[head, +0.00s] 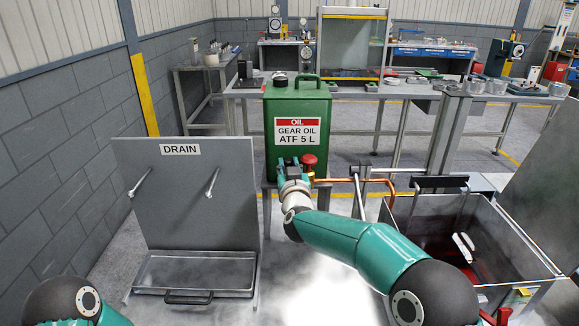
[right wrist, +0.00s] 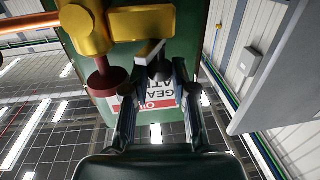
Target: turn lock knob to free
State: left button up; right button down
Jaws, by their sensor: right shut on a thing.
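A green gear oil can (head: 297,105) stands behind my right gripper (head: 293,178). A red knob (head: 309,160) stands up beside the gripper, and it also shows in the right wrist view (right wrist: 108,80), on a brass valve body (right wrist: 140,22). In that view my right gripper (right wrist: 153,68) is shut on a small pale lever-like piece (right wrist: 150,50) at the brass body. The red knob is beside the fingers, not between them. Whether the pale piece is the lock knob I cannot tell. My left gripper is out of view.
A grey panel marked DRAIN (head: 185,205) with a shallow tray (head: 195,286) stands at left. A copper pipe (head: 350,180) runs right from the valve. An open metal tub (head: 510,232) is at right, and benches (head: 400,92) stand behind.

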jog(key=shift+a+r+m+g+h+p, duration=0.15)
jog(key=shift+m+h+p, duration=0.5)
jog(key=shift+h+p, duration=0.55)
jog(key=shift+a+m+g+h+p, duration=0.15)
jog(key=shift+m+h+p, duration=0.65)
jog(key=shift+p, duration=0.65)
jog(key=shift+a+r+m+h+p, duration=0.15)
jog(key=shift+m+h+p, duration=0.4)
jog(key=shift+h+p, duration=0.7)
jog(key=shift+w+f+m+g+h+p, duration=0.1)
jog(key=shift+f+m+g+h+p, duration=0.1)
jog(key=shift+m+h+p, duration=0.35)
jog(key=shift+f+m+g+h+p, duration=0.1)
jog(key=shift+m+g+h+p, duration=0.1)
jog(key=shift+m+h+p, duration=0.3)
jog(key=c, duration=1.2)
grip_release()
jog(key=shift+a, duration=0.1)
jog(key=shift+c, duration=0.2)
jog(key=shift+r, duration=0.15)
notch_tip(320, 180, up, 10)
jog(key=shift+f, duration=0.2)
